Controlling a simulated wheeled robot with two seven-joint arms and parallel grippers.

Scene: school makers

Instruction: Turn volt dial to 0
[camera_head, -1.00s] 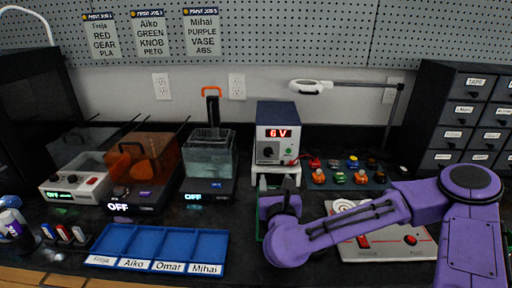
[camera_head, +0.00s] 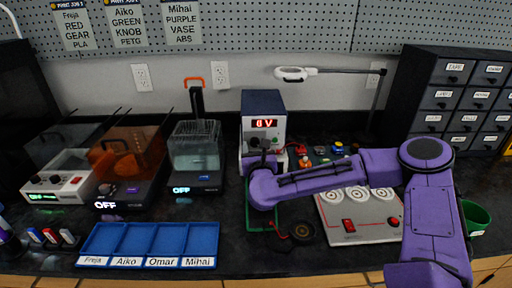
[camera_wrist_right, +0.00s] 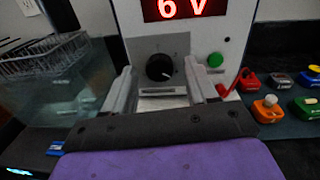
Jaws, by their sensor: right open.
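The power supply (camera_head: 262,103) is a dark-topped box with a pale front and a red display reading 6 V. Its black volt dial (camera_wrist_right: 159,67) sits on a grey plate in the right wrist view, below the display. A green button (camera_wrist_right: 215,60) is right of the dial. My right gripper (camera_wrist_right: 163,82) is open, its two grey fingers pointing at the front panel on either side of the dial. I cannot tell whether they touch the panel.
Small coloured parts (camera_head: 322,152) lie right of the supply. A grey panel with a red switch (camera_head: 348,225) is under my right arm. A clear tank (camera_head: 195,148) stands left. A blue tray (camera_head: 150,240) is at front left.

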